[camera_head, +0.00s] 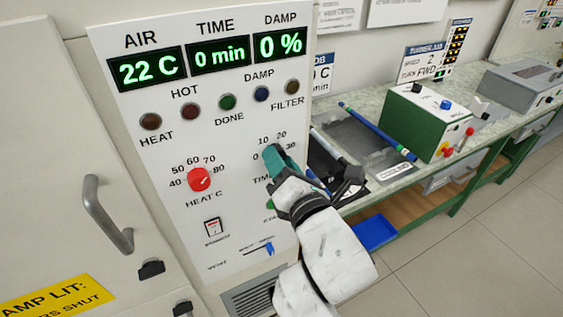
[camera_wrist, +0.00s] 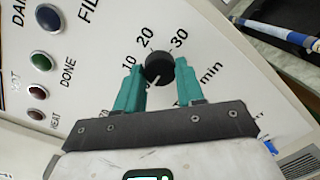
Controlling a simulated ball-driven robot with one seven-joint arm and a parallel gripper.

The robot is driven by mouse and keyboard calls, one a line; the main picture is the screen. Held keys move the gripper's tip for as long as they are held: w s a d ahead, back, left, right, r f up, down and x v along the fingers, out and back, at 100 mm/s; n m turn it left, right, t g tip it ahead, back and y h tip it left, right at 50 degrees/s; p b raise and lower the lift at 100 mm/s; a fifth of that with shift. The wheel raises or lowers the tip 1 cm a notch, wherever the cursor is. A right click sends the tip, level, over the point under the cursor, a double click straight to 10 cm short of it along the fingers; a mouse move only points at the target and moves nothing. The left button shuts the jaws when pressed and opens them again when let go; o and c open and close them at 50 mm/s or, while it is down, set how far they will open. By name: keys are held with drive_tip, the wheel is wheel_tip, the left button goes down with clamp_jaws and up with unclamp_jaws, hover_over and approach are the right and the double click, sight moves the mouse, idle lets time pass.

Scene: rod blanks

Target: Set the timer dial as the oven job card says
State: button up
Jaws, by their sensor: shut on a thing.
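The timer dial (camera_wrist: 159,66) is a black knob on the white oven panel, with 10, 20, 30 and "min" printed around it. Its white pointer mark points to the lower left in the wrist view, short of the 10. My gripper (camera_wrist: 158,72) has its teal fingers shut on both sides of the knob. In the head view my gripper (camera_head: 278,160) hides the dial. The time display (camera_head: 217,53) reads 0 min. A card (camera_head: 321,76) ending in "OB" and "0 C" is mostly hidden behind the panel's right edge, so its time cannot be read.
A red heat knob (camera_head: 198,180), a power switch (camera_head: 213,227) and a blue vent slider (camera_head: 268,248) share the panel. The lamps look unlit. A bench (camera_head: 400,180) to the right carries a grey tray (camera_head: 370,138) and a green box (camera_head: 425,120).

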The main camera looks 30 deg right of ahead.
drive_tip(key=shift+m, duration=0.3)
drive_tip(key=shift+c, duration=0.3)
drive_tip(key=m+p, duration=0.2)
drive_tip(key=m, duration=0.1)
drive_tip(key=shift+r+m, duration=0.1)
drive_tip(key=shift+m, duration=0.3)
drive_tip(key=m+p, duration=0.1)
drive_tip(key=m, duration=0.3)
drive_tip(key=shift+d+g+y, duration=0.1)
drive_tip(key=shift+g+y, duration=0.2)
drive_tip(key=shift+g, duration=0.1)
drive_tip(key=shift+d+f+m+t+y+b, duration=0.15)
drive_tip(key=shift+m+y, duration=0.3)
drive_tip(key=shift+m, duration=3.8)
drive_tip(key=shift+a+f+m+t+y+b, duration=0.15)
drive_tip(key=shift+m+y, duration=0.25)
drive_tip(key=shift+m, duration=3.8)
drive_tip(key=shift+d+f+m+y+b, duration=0.15)
drive_tip(key=shift+m+y, duration=0.3)
drive_tip(key=shift+m, duration=3.8)
drive_tip(key=shift+r, duration=0.1)
